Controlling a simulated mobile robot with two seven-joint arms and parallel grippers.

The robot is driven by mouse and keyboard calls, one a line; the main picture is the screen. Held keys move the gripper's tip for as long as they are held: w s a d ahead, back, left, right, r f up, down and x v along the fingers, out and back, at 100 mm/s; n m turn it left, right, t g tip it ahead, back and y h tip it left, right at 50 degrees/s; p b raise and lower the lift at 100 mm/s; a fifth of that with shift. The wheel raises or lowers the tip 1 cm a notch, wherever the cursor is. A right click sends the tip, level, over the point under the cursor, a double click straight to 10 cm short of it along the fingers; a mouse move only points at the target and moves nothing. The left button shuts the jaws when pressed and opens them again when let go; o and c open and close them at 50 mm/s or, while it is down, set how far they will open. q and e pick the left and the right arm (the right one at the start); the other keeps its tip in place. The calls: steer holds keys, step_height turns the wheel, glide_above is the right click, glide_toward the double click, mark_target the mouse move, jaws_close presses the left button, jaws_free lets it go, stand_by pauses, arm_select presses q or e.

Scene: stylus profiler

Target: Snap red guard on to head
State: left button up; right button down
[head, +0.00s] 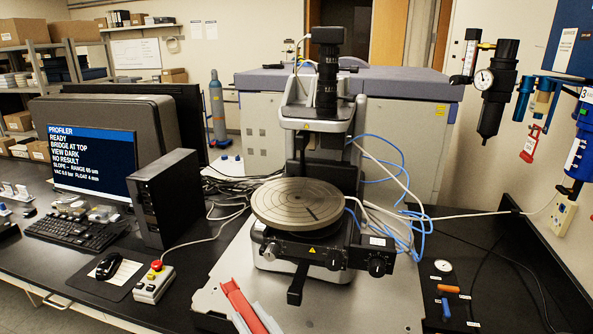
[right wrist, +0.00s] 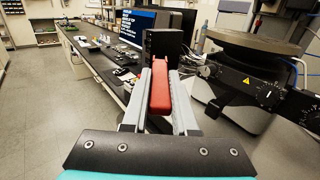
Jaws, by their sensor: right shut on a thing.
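The red guard (head: 238,304) is a long red piece at the bottom middle of the head view. It also shows in the right wrist view (right wrist: 160,90). My right gripper (right wrist: 160,82) is shut on it, with a grey finger along each side. In the head view my right gripper (head: 247,312) is partly cut off by the bottom edge, in front of the profiler's base plate. The profiler's upright black head (head: 326,70) stands above the round grooved stage (head: 298,203), well beyond the guard. The head's lower end is hard to make out. My left gripper is not in view.
A black knob bar (head: 320,253) sits in front of the stage. A control box with a red button (head: 152,282) and a computer tower (head: 165,198) stand left. Blue and white hoses (head: 385,205) loop right of the stage. The monitor (head: 92,162) reads "BRIDGE AT TOP".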

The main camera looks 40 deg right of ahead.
mark_target(254, 323)
step_height(254, 323, up, 4)
steer(key=p, duration=0.2)
steer(key=shift+p, duration=0.4)
arm_select(q)
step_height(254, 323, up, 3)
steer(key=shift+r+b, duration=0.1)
steer(key=shift+b, duration=0.25)
arm_select(e)
steer(key=shift+a+f, duration=0.1)
steer(key=shift+f, duration=0.25)
